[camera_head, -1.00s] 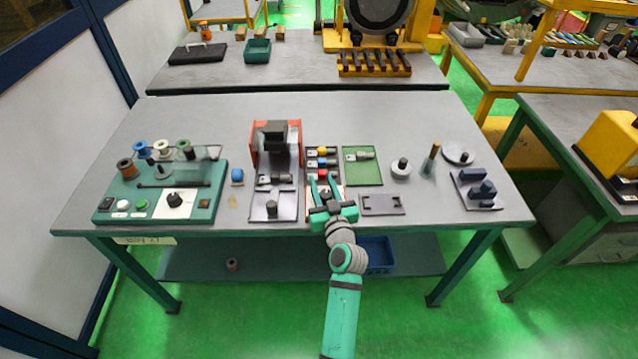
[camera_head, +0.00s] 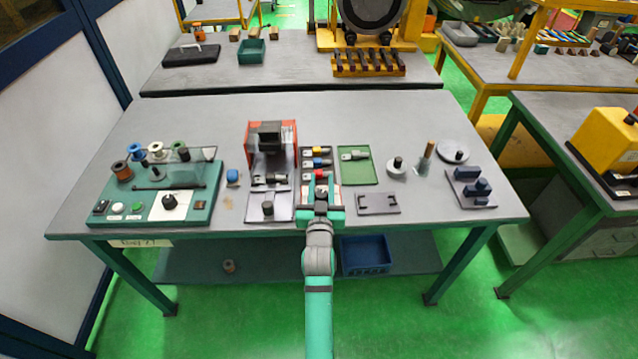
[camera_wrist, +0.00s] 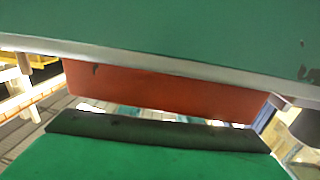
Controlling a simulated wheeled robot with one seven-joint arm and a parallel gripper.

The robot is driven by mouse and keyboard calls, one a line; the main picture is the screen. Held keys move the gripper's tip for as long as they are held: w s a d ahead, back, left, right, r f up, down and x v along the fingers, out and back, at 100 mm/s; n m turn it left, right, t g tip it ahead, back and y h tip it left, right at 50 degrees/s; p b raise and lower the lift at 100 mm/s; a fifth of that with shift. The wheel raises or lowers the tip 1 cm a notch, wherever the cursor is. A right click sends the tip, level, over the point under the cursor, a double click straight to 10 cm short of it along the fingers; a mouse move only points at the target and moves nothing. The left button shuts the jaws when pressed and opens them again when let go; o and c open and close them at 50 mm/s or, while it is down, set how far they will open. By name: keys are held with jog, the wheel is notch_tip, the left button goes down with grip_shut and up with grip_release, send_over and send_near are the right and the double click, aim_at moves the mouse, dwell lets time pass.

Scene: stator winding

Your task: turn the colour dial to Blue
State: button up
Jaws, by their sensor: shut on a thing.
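The colour dial is a black knob (camera_head: 169,201) on a white plate at the front of the green panel (camera_head: 208,190), at the left of the table. Its labels are too small to read. My gripper (camera_head: 320,187) is far to the right of the dial, at the front of the dark tray. It is shut on a red piece (camera_head: 320,174), which also shows between the green fingers in the wrist view (camera_wrist: 160,90). Most of the red piece is hidden by the gripper in the head view.
Coloured spools (camera_head: 121,169) stand at the back of the panel, beside a clear cover. A red-and-black fixture (camera_head: 270,150) stands between the panel and my gripper. A small blue piece (camera_head: 232,177) lies beside the panel. A green tray (camera_head: 357,178) is right of the gripper.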

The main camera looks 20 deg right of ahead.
jog(key=shift+w+m+h, duration=0.1)
jog(key=shift+m+h, duration=0.3)
jog(key=shift+h, duration=0.1)
jog(key=shift+c, duration=0.2)
jog(key=shift+a, duration=0.2)
jog(key=shift+d+m+g+h, duration=0.1)
jog(key=shift+m+g+h, duration=0.4)
jog(key=shift+h, duration=0.2)
jog(key=shift+s+d+m+g+h, duration=0.3)
jog(key=shift+m+g+h, duration=0.3)
jog(key=shift+h, duration=0.15)
jog(key=shift+s+d+m+g+h, duration=0.15)
jog(key=shift+d+m+g+h, duration=0.1)
jog(key=shift+m+g+h, duration=0.4)
jog(key=shift+s+d+m+g+h, duration=0.2)
jog(key=shift+d+m+g+h, duration=0.05)
jog(key=shift+m+g+h, duration=0.8)
jog(key=shift+s+d+m+g+h, duration=0.15)
jog(key=shift+d+m+g+h, duration=0.05)
jog(key=shift+m+g+h, duration=0.75)
jog(key=shift+a+g, duration=0.25)
jog(key=shift+g, duration=0.2)
jog(key=shift+d, duration=0.15)
